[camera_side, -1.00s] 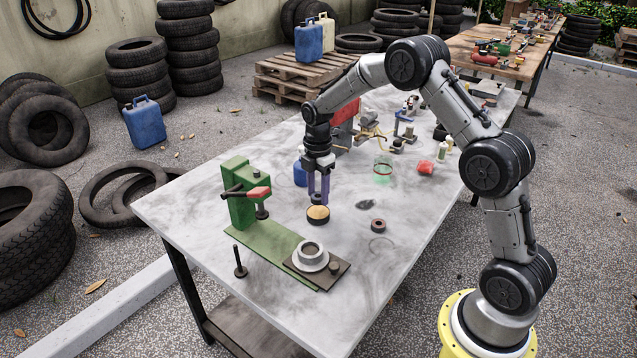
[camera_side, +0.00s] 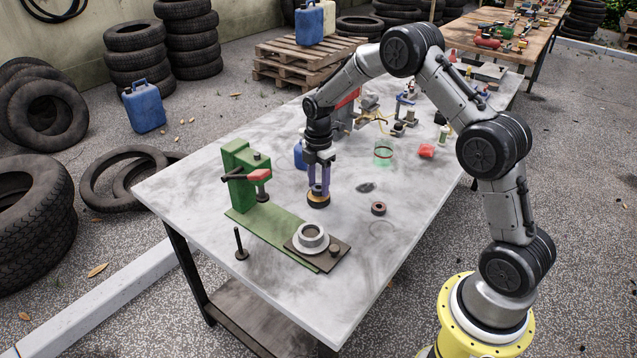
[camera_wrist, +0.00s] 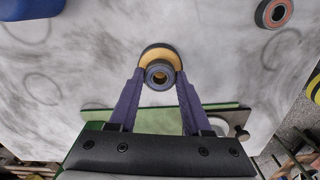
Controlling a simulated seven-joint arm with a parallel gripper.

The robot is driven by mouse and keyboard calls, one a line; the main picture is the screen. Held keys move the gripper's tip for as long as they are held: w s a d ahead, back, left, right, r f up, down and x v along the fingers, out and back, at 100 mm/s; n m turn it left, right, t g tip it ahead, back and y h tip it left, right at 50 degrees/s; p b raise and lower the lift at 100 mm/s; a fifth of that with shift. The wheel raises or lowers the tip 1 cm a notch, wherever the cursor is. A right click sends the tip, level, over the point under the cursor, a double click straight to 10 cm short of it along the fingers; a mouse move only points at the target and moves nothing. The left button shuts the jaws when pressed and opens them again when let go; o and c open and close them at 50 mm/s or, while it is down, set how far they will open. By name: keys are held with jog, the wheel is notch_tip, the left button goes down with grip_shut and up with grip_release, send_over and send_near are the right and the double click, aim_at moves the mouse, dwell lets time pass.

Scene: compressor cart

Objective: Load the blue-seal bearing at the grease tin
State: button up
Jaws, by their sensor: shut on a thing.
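My gripper (camera_side: 318,190) points down with its purple fingers over the grease tin. It is shut on a dark ring-shaped bearing, the blue-seal bearing (camera_wrist: 160,75), which shows a bluish-grey face between the fingertips in the wrist view. The grease tin (camera_side: 318,203) is a low, round, dark tin with tan grease, standing on the table. In the wrist view the tin (camera_wrist: 159,48) lies right behind the bearing, which overlaps the grease. The fingers partly hide the bearing in the side view, so I cannot tell how deep it sits.
A second bearing (camera_side: 378,208) with a reddish ring lies right of the tin. A green press (camera_side: 240,175) stands left, with a pale housing (camera_side: 311,236) on a brown plate in front. A dark upright pin (camera_side: 240,245), a blue container (camera_side: 300,157) and a green-tinted jar (camera_side: 383,155) stand around.

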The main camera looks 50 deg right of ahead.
aim_at(319, 187)
jog(key=shift+f, duration=0.6)
dwell(1.5)
jog(key=shift+r, duration=3.6)
jog(key=s+a+m, duration=0.4)
jog(key=a+m, duration=0.8)
jog(key=m, duration=0.4)
jog(key=shift+f, duration=0.35)
